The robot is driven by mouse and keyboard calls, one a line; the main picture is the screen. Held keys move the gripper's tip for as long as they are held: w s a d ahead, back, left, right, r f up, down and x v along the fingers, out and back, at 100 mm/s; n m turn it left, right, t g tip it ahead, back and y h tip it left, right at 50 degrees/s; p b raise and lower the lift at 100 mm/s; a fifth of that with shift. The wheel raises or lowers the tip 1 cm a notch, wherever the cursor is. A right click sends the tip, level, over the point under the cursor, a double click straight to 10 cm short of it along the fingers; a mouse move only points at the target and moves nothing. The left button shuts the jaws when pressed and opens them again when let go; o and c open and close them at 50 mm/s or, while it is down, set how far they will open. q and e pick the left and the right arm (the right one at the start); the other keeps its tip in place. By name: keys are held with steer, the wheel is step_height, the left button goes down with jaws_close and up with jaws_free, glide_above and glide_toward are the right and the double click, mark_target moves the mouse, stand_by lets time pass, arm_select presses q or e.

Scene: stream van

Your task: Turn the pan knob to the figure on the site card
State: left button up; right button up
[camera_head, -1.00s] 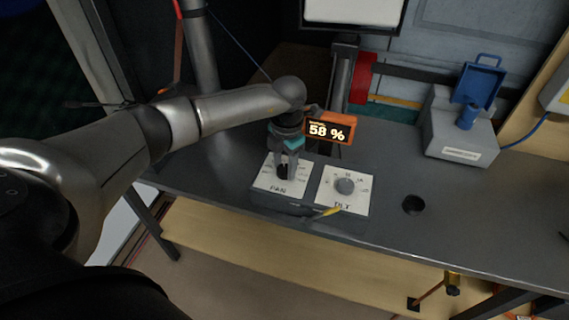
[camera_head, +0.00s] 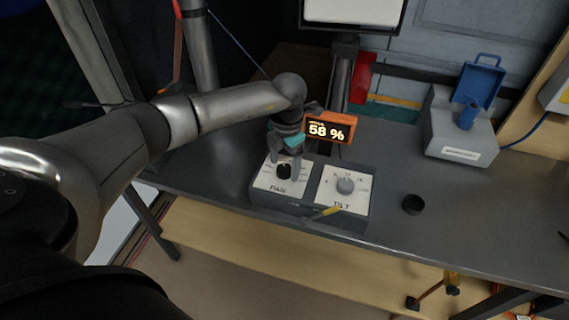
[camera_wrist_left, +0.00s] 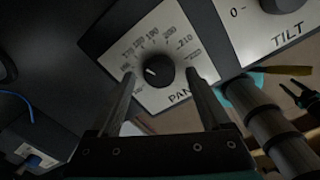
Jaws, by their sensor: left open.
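My left gripper (camera_head: 286,163) is open just above the knob. In the left wrist view its fingers (camera_wrist_left: 161,76) stand apart on either side of the knob. Clear contact does not show. I cannot make out a site card.
An orange-framed display (camera_head: 333,129) behind reads 58 %. A yellow-tipped pointed item (camera_head: 327,213) lies at the front edge.

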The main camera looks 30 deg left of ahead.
mark_target(286, 171)
arm_select(q)
step_height(286, 171, up, 15)
steer(key=p, duration=0.1)
steer(key=shift+d+f, duration=0.15)
steer(key=shift+d, duration=0.2)
steer(key=shift+s, duration=0.1)
